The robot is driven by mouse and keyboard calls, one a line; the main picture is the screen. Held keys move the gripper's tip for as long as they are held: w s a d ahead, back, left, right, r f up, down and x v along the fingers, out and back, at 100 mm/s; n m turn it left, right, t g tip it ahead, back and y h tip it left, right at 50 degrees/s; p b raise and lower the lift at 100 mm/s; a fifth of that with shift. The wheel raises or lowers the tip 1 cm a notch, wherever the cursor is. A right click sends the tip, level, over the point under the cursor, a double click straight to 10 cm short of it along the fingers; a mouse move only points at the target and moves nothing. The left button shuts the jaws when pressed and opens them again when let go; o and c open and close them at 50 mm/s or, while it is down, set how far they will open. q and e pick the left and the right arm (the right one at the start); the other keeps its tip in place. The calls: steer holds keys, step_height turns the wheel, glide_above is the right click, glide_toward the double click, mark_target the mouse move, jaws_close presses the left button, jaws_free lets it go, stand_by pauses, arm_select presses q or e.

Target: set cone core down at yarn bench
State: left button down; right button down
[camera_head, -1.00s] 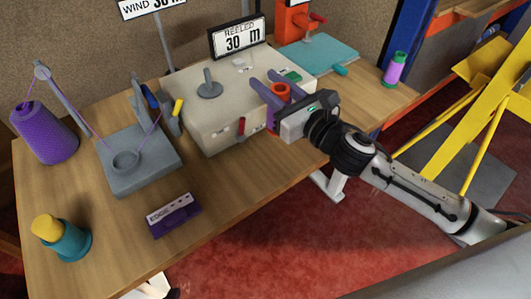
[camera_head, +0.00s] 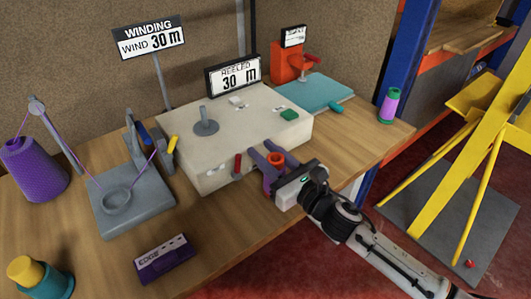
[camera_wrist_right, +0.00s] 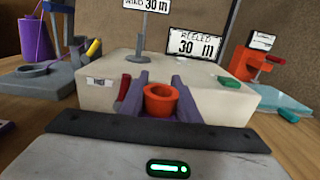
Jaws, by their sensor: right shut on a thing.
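The cone core shows as an orange ring-topped tube (camera_head: 276,158) with purple around its lower part. It also shows in the right wrist view (camera_wrist_right: 160,102). My right gripper (camera_head: 268,163) is shut on it, one finger on each side, and holds it upright at the front side of the cream winder box (camera_head: 215,168). The yarn bench (camera_head: 225,235) is the wooden table below. The core's bottom is partly hidden by the gripper, so I cannot tell whether it touches the bench. My left gripper is not in view.
A purple yarn cone (camera_head: 35,172) and grey stand (camera_head: 135,205) stand left. A purple EDGE block (camera_head: 165,260) lies in front. Bench wood near the right spool (camera_head: 388,105) is clear.

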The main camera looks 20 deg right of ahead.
mark_target(281, 168)
steer(key=c, duration=1.3)
jaws_free()
steer(key=shift+f, duration=0.1)
steer(key=shift+c, duration=0.2)
steer(key=b+v, duration=0.1)
steer(key=v, duration=0.9)
steer(key=shift+s+d, duration=0.1)
steer(key=shift+s, duration=0.15)
steer(key=shift+s+d, duration=0.25)
steer(key=shift+s, duration=0.45)
